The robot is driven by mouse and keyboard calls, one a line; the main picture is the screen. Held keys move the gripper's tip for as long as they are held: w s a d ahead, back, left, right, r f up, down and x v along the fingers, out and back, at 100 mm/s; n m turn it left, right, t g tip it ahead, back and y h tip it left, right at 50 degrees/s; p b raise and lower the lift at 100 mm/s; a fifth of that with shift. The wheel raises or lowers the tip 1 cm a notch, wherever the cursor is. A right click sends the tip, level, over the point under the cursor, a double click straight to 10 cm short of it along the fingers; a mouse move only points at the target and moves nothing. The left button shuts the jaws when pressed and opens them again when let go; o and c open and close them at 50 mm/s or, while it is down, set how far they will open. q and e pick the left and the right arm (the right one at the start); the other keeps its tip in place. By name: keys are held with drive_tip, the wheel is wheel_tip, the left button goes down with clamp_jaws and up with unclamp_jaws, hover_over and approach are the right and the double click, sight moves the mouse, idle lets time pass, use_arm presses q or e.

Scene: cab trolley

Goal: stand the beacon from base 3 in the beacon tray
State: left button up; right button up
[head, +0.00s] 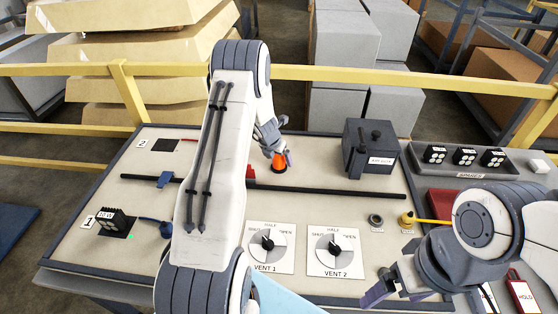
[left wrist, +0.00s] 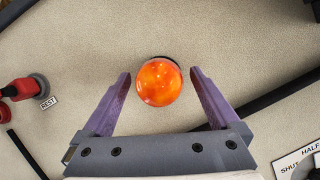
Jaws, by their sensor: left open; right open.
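An orange, dome-topped beacon (head: 279,161) stands on the beige panel near its far middle. My left gripper (head: 277,152) is over it, open. In the left wrist view the beacon (left wrist: 159,83) shows from above, between the two purple fingertips, with a gap on each side. A dark edge shows behind it; its base and any number 3 label are hidden. My right gripper (head: 382,291) is open and empty near the panel's front right. I cannot make out a beacon tray; a pale blue surface (head: 285,295) shows partly behind my left arm.
A black bar (head: 335,190) crosses the panel in front of the beacon. A red part (left wrist: 20,90) sits by a REST label. A dark box (head: 370,148) stands to the right. Vent dials (head: 270,248) lie in front. A yellow rail (head: 400,82) runs behind.

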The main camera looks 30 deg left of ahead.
use_arm(q)
drive_tip(key=shift+w+f, duration=0.3)
drive_tip(key=shift+f, duration=0.25)
clamp_jaws()
